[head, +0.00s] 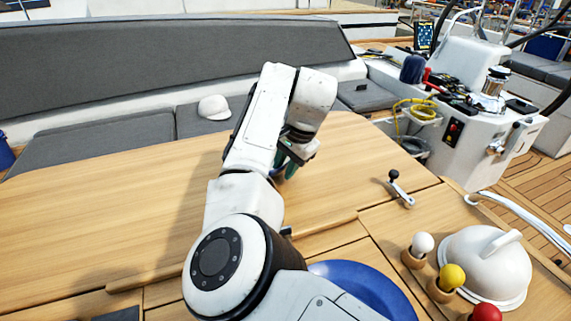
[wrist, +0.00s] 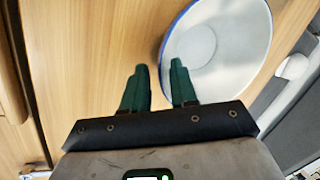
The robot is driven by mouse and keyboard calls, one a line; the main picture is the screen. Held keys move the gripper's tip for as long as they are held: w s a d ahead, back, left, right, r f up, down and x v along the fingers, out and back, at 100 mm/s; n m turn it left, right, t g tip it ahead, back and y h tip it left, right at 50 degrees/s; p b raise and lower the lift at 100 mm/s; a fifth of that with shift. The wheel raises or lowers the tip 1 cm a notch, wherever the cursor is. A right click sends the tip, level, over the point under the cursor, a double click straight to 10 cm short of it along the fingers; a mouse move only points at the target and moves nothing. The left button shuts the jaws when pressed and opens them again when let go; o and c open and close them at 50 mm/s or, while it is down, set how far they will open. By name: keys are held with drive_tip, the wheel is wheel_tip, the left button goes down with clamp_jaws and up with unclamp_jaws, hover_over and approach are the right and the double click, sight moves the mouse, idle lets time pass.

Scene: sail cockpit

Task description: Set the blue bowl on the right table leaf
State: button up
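The blue bowl (wrist: 215,45) shows in the wrist view with a blue rim and a pale grey inside, standing upright on the wooden table. In the head view it is mostly hidden behind my gripper; a small blue patch shows by the fingers. My gripper (wrist: 158,68), with green fingers, is open. In the wrist view the bowl's near-left rim lies between the two fingertips, and the right finger overlaps the bowl's inside. I cannot tell whether either finger touches it. In the head view my gripper (head: 288,168) is low over the far part of the table (head: 90,220).
A black-and-silver handle (head: 400,188) lies to the right. A blue round thing (head: 370,285) shows beside my arm. The table's left is clear.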

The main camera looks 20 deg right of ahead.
drive_tip(key=shift+o, duration=0.9)
drive_tip(key=shift+r, duration=0.2)
drive_tip(key=v, duration=1.2)
drive_tip(key=shift+b, duration=0.4)
